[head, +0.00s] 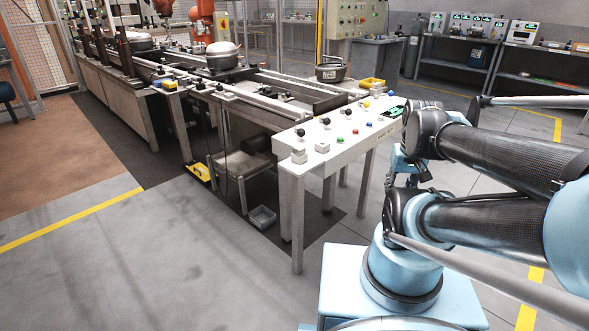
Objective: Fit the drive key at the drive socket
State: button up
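I cannot make out the drive key or the drive socket in the head view. My arm comes in from the right, with dark links and pale blue joints, and folds back on itself beside the white control table (345,142). I cannot make out my gripper's fingers. They are out of sight or hidden behind the arm links. Whether anything is held does not show.
The control table carries several black knobs and coloured buttons. Behind it runs a conveyor line (262,92) with a rounded metal compressor (223,56) and a dark round unit (330,72). A grey bin (262,217) lies on the floor. Floor at front left is clear.

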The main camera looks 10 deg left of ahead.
aim_at(298, 150)
jog(key=k, duration=0.25)
jog(key=u, duration=1.25)
jog(key=k, duration=1.45)
jog(key=z, duration=0.6)
jog(key=i, duration=1)
